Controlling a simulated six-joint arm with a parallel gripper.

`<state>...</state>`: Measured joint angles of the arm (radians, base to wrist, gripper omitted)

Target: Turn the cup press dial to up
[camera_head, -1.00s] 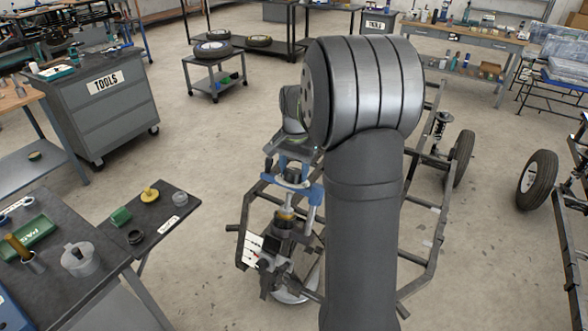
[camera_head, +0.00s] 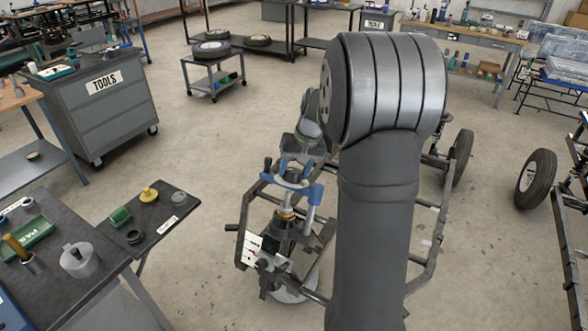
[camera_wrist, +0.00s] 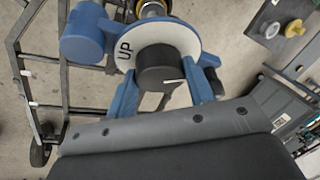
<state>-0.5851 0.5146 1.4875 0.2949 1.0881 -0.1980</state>
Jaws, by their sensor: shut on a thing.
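The blue cup press (camera_head: 314,193) stands upright on the suspension assembly in the head view, right of the small side table. In the wrist view the blue press body (camera_wrist: 88,38) carries a white ring (camera_wrist: 188,38) with the word UP at its left. The black dial (camera_wrist: 165,68) sits in front of the ring. Its white pointer line lies at its right side, away from the word UP. My gripper (camera_wrist: 164,86) has its blue fingers on either side of the dial and is shut on it. In the head view my gripper (camera_head: 295,160) is at the top of the press.
A dark metal frame (camera_head: 425,265) surrounds the press, with wheels (camera_head: 463,158) at the right. A side table (camera_head: 165,232) with small parts stands at the left. A grey tools cabinet (camera_head: 108,115) stands farther back. Open floor lies between them.

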